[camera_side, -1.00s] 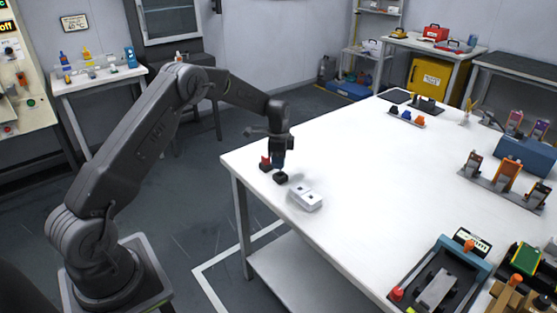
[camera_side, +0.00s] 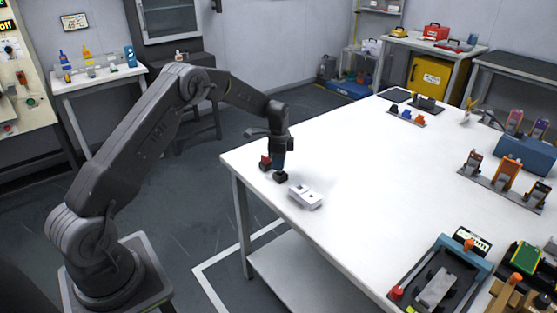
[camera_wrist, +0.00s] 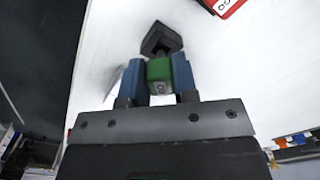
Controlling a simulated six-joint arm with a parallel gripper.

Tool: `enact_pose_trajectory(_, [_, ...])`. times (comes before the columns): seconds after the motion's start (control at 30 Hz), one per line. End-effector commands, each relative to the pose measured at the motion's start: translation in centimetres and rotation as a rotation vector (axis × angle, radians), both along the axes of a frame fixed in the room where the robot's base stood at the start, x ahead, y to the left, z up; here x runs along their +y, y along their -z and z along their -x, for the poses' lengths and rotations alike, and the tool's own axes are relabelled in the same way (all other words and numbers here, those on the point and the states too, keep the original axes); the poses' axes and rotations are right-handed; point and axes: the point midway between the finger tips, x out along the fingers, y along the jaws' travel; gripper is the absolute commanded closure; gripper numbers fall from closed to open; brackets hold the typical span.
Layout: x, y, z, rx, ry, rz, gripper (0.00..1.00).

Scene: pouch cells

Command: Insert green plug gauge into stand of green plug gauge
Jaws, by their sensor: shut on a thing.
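My gripper (camera_wrist: 158,78) is shut on the green plug gauge (camera_wrist: 158,72), a small green block between two blue fingers in the wrist view. A black diamond-shaped block (camera_wrist: 161,38), which looks like the gauge's stand, lies just beyond the fingertips. In the side view my gripper (camera_side: 279,163) points down over the near left corner of the white table, directly above the black block (camera_side: 281,177). The green gauge is hidden there by the fingers. I cannot tell whether the gauge's lower end touches or enters the stand.
A small red and black block (camera_side: 265,162) stands close to the left of my gripper. A white block with dark holes (camera_side: 306,197) lies to the right of the stand. The table's left edge is near. The middle of the white table (camera_side: 375,170) is clear.

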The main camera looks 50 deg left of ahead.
Motion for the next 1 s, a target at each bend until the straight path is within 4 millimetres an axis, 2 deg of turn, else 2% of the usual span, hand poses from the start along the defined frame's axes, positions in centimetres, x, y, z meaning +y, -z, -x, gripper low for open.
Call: enact_pose_trajectory(1.0, [0.0, 1.9, 0.0, 0.000, 0.000, 0.000, 1.00])
